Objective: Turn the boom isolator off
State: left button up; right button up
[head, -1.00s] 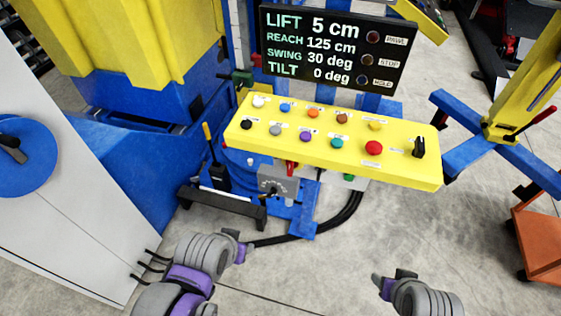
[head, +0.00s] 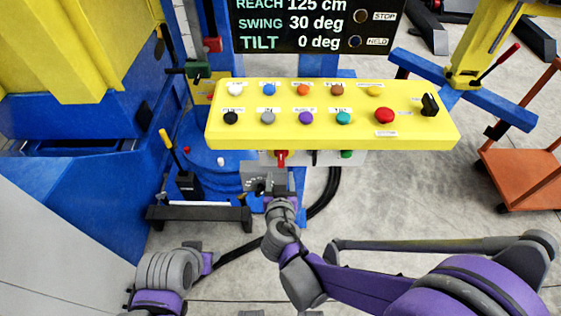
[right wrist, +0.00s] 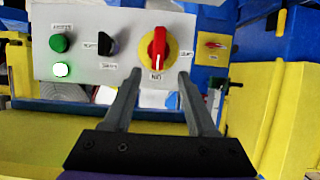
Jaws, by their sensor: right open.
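A red rotary handle on a round yellow plate (right wrist: 157,48) sits on a grey panel in the right wrist view; its handle is roughly upright in that picture. A small label beside its end appears to read ON, upside down. A smaller red switch (right wrist: 212,44) is on a yellow plate beside it. I cannot read which one is the boom isolator. In the head view a red handle (head: 281,157) shows below the yellow console. My right gripper (right wrist: 160,76) is open and empty, its fingertips short of the large handle, one to each side. My left gripper (head: 206,260) is low at left; its jaws are unclear.
The yellow console (head: 330,140) with several buttons overhangs the panel.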

aim_at(281, 159)
jog(key=b+x, duration=0.1)
jog(key=x, duration=0.9)
jog(key=shift+w+d+f, duration=0.1)
jog(key=shift+w+d, duration=0.05)
grip_shut()
